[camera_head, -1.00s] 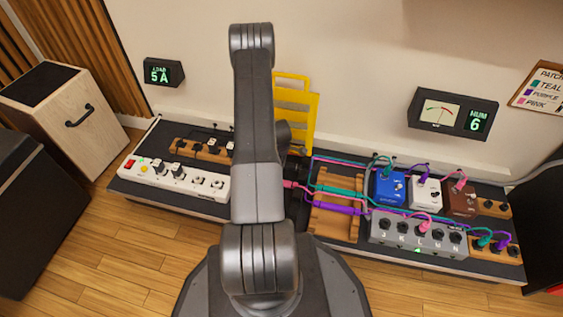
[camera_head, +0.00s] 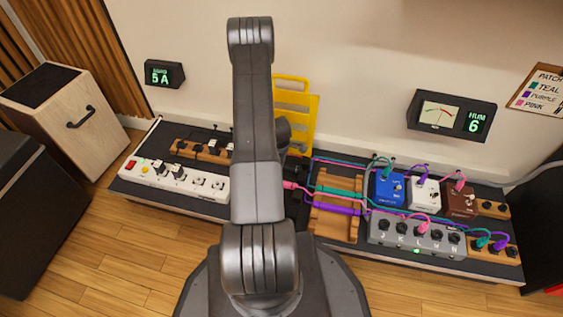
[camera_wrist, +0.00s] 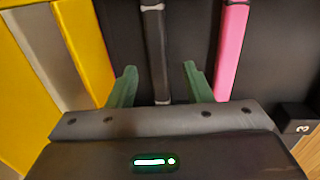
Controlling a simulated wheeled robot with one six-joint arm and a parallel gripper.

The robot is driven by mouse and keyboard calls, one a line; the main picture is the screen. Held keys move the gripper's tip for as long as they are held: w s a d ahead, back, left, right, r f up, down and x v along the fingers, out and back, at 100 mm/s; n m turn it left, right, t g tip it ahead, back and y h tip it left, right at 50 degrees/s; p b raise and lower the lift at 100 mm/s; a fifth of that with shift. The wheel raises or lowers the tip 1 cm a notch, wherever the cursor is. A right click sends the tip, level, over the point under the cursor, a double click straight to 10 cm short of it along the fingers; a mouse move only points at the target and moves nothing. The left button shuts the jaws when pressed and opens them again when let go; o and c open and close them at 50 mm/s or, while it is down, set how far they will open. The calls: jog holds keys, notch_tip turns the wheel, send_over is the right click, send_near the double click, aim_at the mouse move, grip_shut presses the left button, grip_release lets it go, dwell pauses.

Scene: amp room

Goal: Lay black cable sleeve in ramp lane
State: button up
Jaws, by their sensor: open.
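In the wrist view, the black cable sleeve (camera_wrist: 154,50) runs lengthwise between the two green fingers of my gripper (camera_wrist: 158,84). The fingers are open, with a gap on each side of the sleeve. In the head view my arm hides the fingers, and I cannot make out the black sleeve. The wooden cable ramp (camera_head: 348,231) stands just right of my arm, with a teal sleeve (camera_head: 338,191) and a purple sleeve (camera_head: 335,208) lying across it. A pink sleeve (camera_wrist: 231,50) lies right of the black one in the wrist view.
A yellow rack (camera_head: 296,115) stands against the wall behind my arm. Blue (camera_head: 389,187), white (camera_head: 425,193) and brown pedals stand right of the ramp, behind a grey switch box (camera_head: 415,234). A white power strip (camera_head: 172,180) lies left. Thin cables cross the board.

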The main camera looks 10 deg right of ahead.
notch_tip(320, 180, up, 11)
jog(key=s+p, duration=0.1)
jog(key=p, duration=0.2)
jog(key=shift+s+a+p, duration=0.3)
jog(key=shift+a+p, duration=0.05)
jog(key=f+b, duration=0.2)
jog(key=f, duration=0.2)
jog(key=w+f+b, duration=0.1)
jog(key=f, duration=0.4)
jog(key=f+b, duration=0.2)
jog(key=f, duration=0.2)
jog(key=shift+w+d+f+b, duration=0.25)
jog(key=shift+w+d+b, duration=0.1)
jog(key=shift+w+d, duration=0.05)
jog(key=shift+w+r+p, duration=0.1)
jog(key=shift+r+p, duration=0.15)
jog(key=shift+p, duration=0.15)
jog(key=shift+r+p, duration=0.4)
jog(key=shift+r, duration=0.15)
jog(key=shift+f, duration=0.1)
